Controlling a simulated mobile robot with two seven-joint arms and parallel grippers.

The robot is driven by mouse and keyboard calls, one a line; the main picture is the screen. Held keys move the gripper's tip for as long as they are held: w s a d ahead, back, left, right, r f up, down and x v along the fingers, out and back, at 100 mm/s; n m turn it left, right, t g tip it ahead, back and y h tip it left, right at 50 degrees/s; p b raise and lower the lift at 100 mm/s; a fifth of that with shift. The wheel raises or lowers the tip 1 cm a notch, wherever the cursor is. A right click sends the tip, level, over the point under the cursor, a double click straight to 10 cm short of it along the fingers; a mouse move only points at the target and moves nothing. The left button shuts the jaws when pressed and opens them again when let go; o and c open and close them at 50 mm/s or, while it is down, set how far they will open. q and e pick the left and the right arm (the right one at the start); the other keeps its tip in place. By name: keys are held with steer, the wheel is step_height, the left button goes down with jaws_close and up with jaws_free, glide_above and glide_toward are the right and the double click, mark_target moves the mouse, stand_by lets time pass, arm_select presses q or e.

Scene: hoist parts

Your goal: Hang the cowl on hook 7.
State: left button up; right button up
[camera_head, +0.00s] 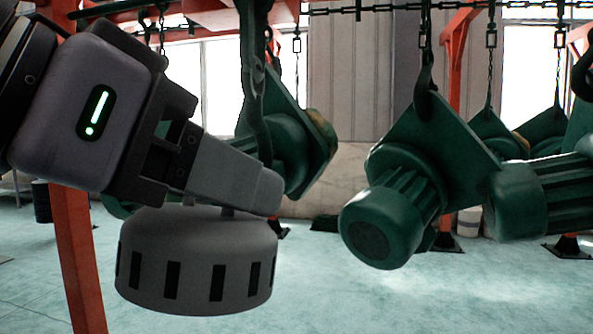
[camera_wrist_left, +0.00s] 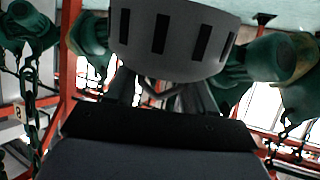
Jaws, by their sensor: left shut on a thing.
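The cowl (camera_head: 195,265) is a grey round cap with dark slots around its side. It hangs roughly level below my left gripper (camera_head: 262,192), which is shut on its top. In the left wrist view the cowl (camera_wrist_left: 175,45) is in front of my left gripper (camera_wrist_left: 165,92). A dark hook (camera_head: 262,135) on a chain hangs right by the fingertips; I cannot tell whether it touches the cowl. The cowl's gripped part is mostly hidden by the fingers. No hook number is readable in the head view, so I cannot tell which is hook 7. My right gripper is not in view.
Green motor-like parts hang on chains close to the right, one (camera_head: 400,190) in the middle and another (camera_head: 545,190) at the right edge. A further green part (camera_head: 290,150) hangs just behind the fingertips. A red post (camera_head: 80,260) stands at left. The floor below is open.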

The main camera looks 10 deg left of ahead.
arm_select(q)
steer(key=shift+w+p, duration=0.35)
steer(key=shift+w, duration=1)
steer(key=shift+w+d+f+b, duration=0.1)
steer(key=shift+w+f+b, duration=0.2)
steer(key=shift+w, duration=0.35)
steer(key=shift+w+f+b, duration=0.1)
steer(key=shift+w+f, duration=0.25)
steer(key=shift+w, duration=0.3)
steer(key=shift+w+f+b, duration=0.4)
steer(key=shift+w+b, duration=0.3)
steer(key=shift+b, duration=0.55)
steer(key=shift+w+t+h+b, duration=0.3)
steer(key=shift+w+t+b, duration=0.05)
steer(key=shift+t+b, duration=0.3)
steer(key=shift+f, duration=0.2)
steer(key=shift+w+f+b, duration=0.1)
steer(key=shift+f+b, duration=0.1)
steer(key=shift+b, duration=0.2)
steer(key=o, duration=1.3)
